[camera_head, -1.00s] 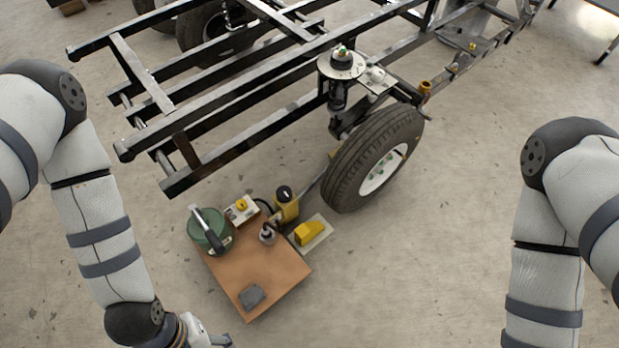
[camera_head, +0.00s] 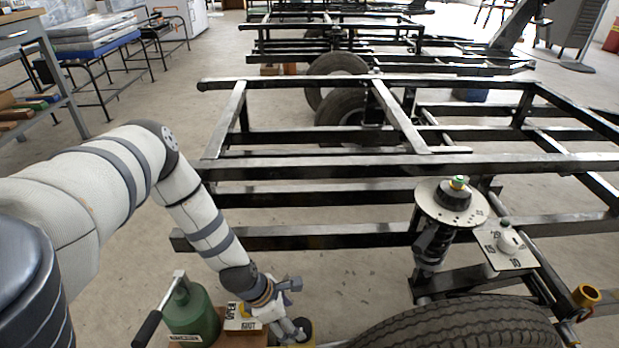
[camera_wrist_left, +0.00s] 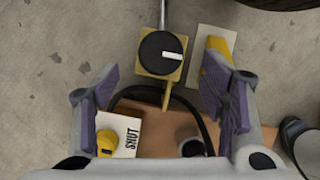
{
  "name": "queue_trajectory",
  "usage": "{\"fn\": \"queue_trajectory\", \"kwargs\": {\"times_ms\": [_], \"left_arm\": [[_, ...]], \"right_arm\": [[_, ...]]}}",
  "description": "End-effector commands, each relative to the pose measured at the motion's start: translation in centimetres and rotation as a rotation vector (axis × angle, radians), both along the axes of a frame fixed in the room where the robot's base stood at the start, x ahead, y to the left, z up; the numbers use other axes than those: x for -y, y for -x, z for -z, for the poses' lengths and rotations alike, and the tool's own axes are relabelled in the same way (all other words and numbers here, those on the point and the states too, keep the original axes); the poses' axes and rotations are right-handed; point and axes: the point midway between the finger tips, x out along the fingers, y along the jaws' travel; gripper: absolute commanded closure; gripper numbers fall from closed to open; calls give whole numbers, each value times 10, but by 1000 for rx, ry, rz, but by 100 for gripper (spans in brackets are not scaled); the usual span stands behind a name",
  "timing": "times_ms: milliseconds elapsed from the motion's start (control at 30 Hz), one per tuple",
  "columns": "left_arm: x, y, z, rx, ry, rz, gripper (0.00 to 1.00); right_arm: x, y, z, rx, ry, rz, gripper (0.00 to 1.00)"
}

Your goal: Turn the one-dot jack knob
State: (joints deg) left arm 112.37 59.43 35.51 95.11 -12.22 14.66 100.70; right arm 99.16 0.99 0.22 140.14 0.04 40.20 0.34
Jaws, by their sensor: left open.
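In the left wrist view a round black knob (camera_wrist_left: 160,54) with a white bar sits on a yellow jack block (camera_wrist_left: 142,73). I cannot make out a dot on it. My left gripper (camera_wrist_left: 168,93) is open and empty, its two purple-padded fingers apart. The knob shows between and beyond the fingertips, with no contact visible. In the head view the left gripper (camera_head: 296,308) is low, at the bottom edge near the black knob (camera_head: 305,325), and partly hides the jack. My right gripper is out of view.
A yellow knob on a plate marked SHUT (camera_wrist_left: 128,134) and a black hose lie near the left finger. A green canister (camera_head: 190,318) with a black handle stands left. A tyre (camera_head: 455,325) and a black frame (camera_head: 340,237) are close by. A yellow wedge (camera_wrist_left: 218,48) lies right.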

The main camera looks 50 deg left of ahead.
Motion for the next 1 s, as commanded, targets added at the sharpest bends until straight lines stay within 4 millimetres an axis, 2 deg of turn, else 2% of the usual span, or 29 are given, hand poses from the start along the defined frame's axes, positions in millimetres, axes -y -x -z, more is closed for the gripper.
{"fn": "queue_trajectory", "kwargs": {"times_ms": [33, 233, 367, 633, 833, 867, 1000], "left_arm": [[3, -3, 21, -8, -1, 3, 34], [11, -17, 56, -5, 1, 3, 34], [12, -21, 64, -3, 0, 3, 34], [13, -23, 63, 0, 0, 2, 34], [13, -23, 63, 0, 0, 2, 80], [13, -23, 63, 0, 0, 2, 82], [13, -23, 63, 0, 0, 4, 82]], "right_arm": [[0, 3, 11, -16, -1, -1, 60], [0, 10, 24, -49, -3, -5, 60], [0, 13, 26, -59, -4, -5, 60], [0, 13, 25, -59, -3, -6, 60], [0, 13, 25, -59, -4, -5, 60], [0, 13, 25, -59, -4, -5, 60], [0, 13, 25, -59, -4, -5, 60]]}}
